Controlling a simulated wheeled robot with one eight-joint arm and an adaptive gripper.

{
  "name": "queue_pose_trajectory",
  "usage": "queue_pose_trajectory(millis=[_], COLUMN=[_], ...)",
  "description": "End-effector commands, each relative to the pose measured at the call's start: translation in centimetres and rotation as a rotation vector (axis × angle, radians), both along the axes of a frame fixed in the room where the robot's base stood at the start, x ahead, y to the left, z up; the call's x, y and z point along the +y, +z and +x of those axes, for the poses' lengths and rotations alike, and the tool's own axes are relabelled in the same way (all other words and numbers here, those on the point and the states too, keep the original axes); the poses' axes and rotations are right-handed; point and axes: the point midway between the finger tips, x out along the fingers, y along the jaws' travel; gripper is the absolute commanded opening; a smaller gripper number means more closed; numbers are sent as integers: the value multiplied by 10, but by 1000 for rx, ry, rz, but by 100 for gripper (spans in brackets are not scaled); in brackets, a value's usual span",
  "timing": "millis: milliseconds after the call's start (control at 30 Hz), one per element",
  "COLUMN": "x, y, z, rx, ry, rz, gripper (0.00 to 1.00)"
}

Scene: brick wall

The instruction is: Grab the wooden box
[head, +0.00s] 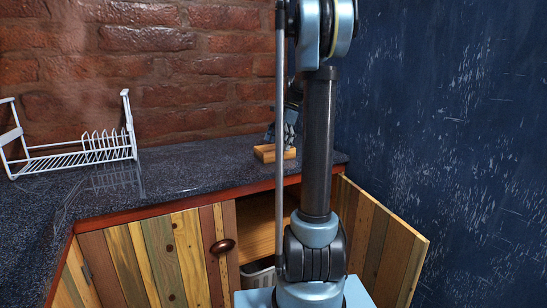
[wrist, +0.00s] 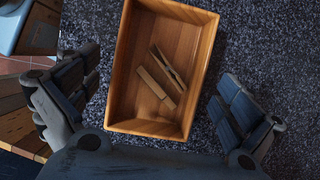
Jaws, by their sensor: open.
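The wooden box (wrist: 145,127) is an open, shallow, light-brown tray lying on the dark speckled counter in the wrist view. It lies between the two spread fingers of my gripper (wrist: 158,78), with a gap on each side; I cannot tell the exact height of the fingers over the counter. A wooden clothespin (wrist: 166,76) or similar pair of thin pieces lies inside the box. In the head view the box (head: 264,153) sits near the counter's right end, partly hidden by my arm. My gripper (head: 288,132) is just above it there, also partly hidden.
A white dish rack (head: 80,155) stands on the counter (head: 190,165) at the left. A brick wall (head: 170,60) is behind and a dark blue wall (head: 440,110) is at the right. A cabinet door (head: 385,235) stands open below, with a white basket (head: 258,277) inside.

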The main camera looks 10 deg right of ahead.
Motion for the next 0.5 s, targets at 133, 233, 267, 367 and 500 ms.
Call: queue_pose_trajectory(millis=[133,233,267,367,500], x=[6,9,9,9,9], y=[-16,-21,-22,-22,-22], z=[-2,-3,-3,-3,-3], rx=[0,-1,-1,-1,0], ry=[-1,-1,-1,-1,-1], rz=[0,0,0,0,0], gripper=[100,100,100,100,93])
